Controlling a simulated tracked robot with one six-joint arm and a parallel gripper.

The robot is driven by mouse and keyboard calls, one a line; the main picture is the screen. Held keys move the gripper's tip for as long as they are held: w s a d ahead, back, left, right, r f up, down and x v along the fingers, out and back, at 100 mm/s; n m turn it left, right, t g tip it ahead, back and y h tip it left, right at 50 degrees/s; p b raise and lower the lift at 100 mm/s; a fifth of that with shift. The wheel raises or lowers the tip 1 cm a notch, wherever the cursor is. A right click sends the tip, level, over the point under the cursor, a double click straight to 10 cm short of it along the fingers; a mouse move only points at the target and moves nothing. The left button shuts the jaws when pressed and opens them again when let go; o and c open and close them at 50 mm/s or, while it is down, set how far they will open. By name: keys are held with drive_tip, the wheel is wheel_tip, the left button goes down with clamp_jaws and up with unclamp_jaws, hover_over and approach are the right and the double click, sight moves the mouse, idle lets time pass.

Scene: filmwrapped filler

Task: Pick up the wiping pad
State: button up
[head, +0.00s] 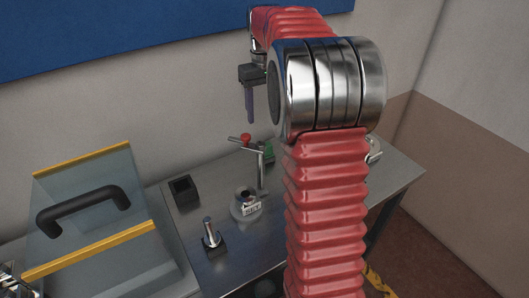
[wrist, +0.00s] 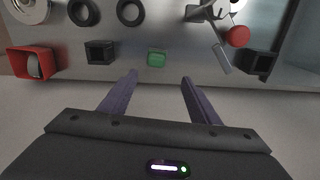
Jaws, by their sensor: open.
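A small green block (wrist: 157,59), which looks like the wiping pad, lies on the grey worktop near its edge in the wrist view. In the head view a bit of green (head: 268,151) shows behind the lever fixture, partly hidden by my arm. My gripper (wrist: 159,77) is open, with its two purple fingers apart and nothing between them. In the picture the pad appears just beyond the fingertips, roughly centred between them. In the head view my gripper (head: 250,119) hangs fingers down above the back of the bench, clear of the surface.
A fixture with a red-knobbed lever (head: 246,140) stands close to the pad. Black square holders (wrist: 101,51) (wrist: 260,64) stand on either side, with a red bin (wrist: 33,62) further left. A clear guard with a black handle (head: 83,205) is at the bench's left. A wall rises behind.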

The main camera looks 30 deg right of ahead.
drive_tip(key=shift+w+d+f, duration=0.25)
drive_tip(key=shift+d+f, duration=0.1)
drive_tip(key=shift+d, duration=0.3)
approach(270, 156)
drive_tip(key=shift+w+a+f, duration=0.15)
drive_tip(key=shift+w, duration=0.3)
drive_tip(key=shift+w+a+f, duration=0.1)
drive_tip(key=shift+w+f, duration=0.1)
drive_tip(key=shift+w, duration=0.25)
drive_tip(key=shift+f, duration=2.6)
drive_tip(key=shift+c, duration=0.3)
drive_tip(key=c, duration=1.1)
